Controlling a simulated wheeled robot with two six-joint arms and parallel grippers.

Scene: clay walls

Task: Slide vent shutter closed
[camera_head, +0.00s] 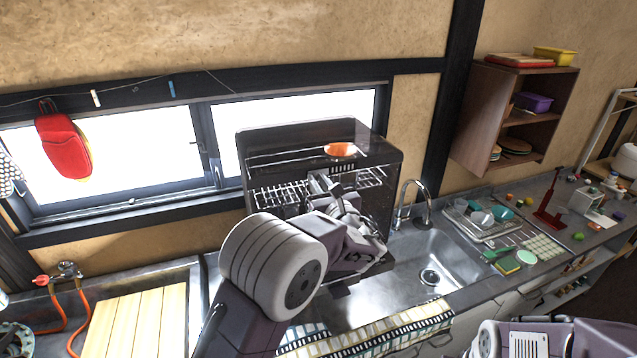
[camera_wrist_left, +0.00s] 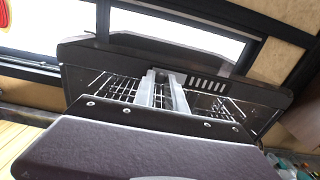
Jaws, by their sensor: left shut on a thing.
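A dark dish dryer cabinet (camera_head: 378,190) with wire racks stands behind the sink, its front open. The vent is a row of slots (camera_wrist_left: 207,85) in its back panel, right of my fingers in the left wrist view; a few slots also show in the head view. My left gripper (camera_head: 322,183) reaches into the cabinet. Its two pale fingers (camera_wrist_left: 163,88) are shut on the vent shutter at the left of the visible slots. The fingers hide the held part and the rest of the slot row. My right gripper is out of view.
Wire racks (camera_wrist_left: 112,85) flank my left fingers closely. An orange item (camera_head: 341,149) lies at the cabinet's top. The faucet (camera_head: 412,198) and sink (camera_head: 440,262) are to the right, with a dish tray (camera_head: 482,225) beyond. A wooden board (camera_head: 135,325) lies left.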

